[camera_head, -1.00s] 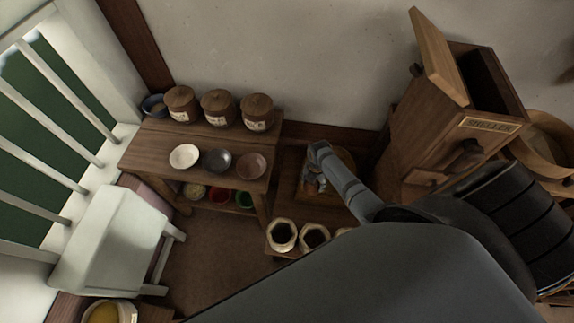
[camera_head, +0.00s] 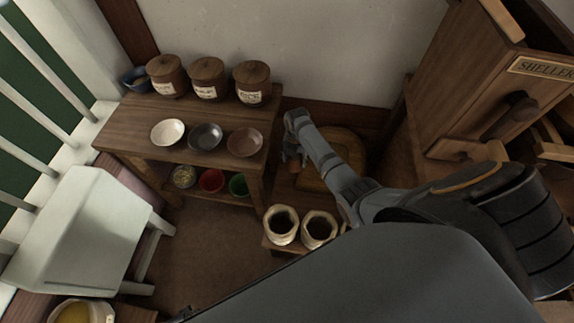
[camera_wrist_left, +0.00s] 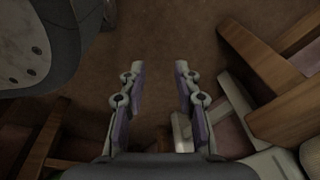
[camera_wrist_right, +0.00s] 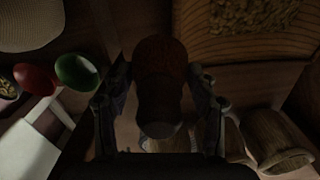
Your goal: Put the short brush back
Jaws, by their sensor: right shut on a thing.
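The short brush shows in the right wrist view as a stubby thing with a dark handle end (camera_wrist_right: 160,118) and a reddish-brown far part (camera_wrist_right: 160,58). My right gripper (camera_wrist_right: 160,95) is shut on it, with a finger on each side. In the head view my right gripper (camera_head: 292,158) is just right of the low wooden bench (camera_head: 130,128), and only a small reddish bit of the brush shows below the fingers. My left gripper (camera_wrist_left: 158,72) is open and empty over the brown floor in the left wrist view. It is out of the head view.
Three lidded jars (camera_head: 207,80) and several bowls (camera_head: 205,136) stand on the bench; red (camera_head: 211,180) and green bowls sit beneath. Open sacks (camera_head: 281,225) stand below my right arm. A wooden cabinet marked SHELLER (camera_head: 470,85) is at right. A white stool (camera_head: 75,230) is at left.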

